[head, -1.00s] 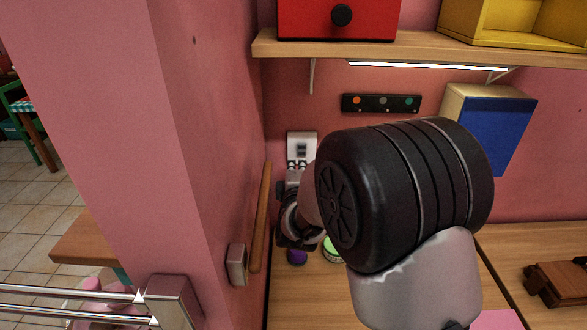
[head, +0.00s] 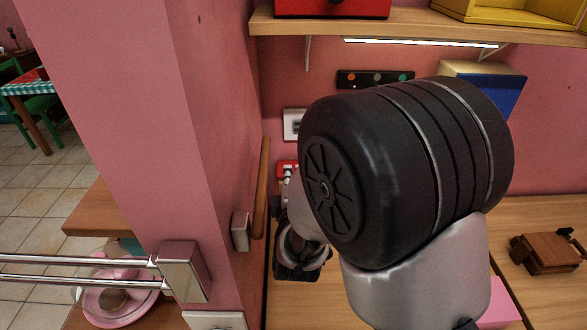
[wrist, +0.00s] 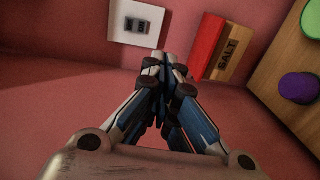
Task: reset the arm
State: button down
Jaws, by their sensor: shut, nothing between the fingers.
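My gripper (wrist: 165,62) is shut and empty in the wrist view, its fingertips together in front of the pink wall. A white switch plate (wrist: 137,24) is on the wall just above and left of the fingertips. A red and wooden box marked SALT (wrist: 222,48) is close on the right, apart from the fingers. In the head view my arm's large black joint covers the middle, and the gripper's fingertips are hard to make out behind it.
A wooden counter (head: 300,305) runs below, with a brown wooden object (head: 545,253) at right. A shelf (head: 420,40) hangs above with a red box (head: 330,6) and a yellow box (head: 510,14). A pink wall pillar (head: 120,110) stands left. Purple (wrist: 299,87) and green round things sit near the salt.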

jog(key=s+d+r+m+g, duration=0.1)
jog(key=s+d+m+g, duration=0.3)
jog(key=s, duration=0.7)
jog(key=s+d+r+m+g, duration=0.2)
jog(key=s+d+m+g, duration=0.2)
jog(key=s+m, duration=0.4)
jog(key=s+d+r+m+g, duration=0.1)
jog(key=s+d+m+g, duration=0.3)
jog(key=s, duration=0.9)
jog(key=shift+s+d+r+m, duration=0.15)
jog(key=shift+s+d+m, duration=0.2)
jog(key=shift+d+m, duration=0.45)
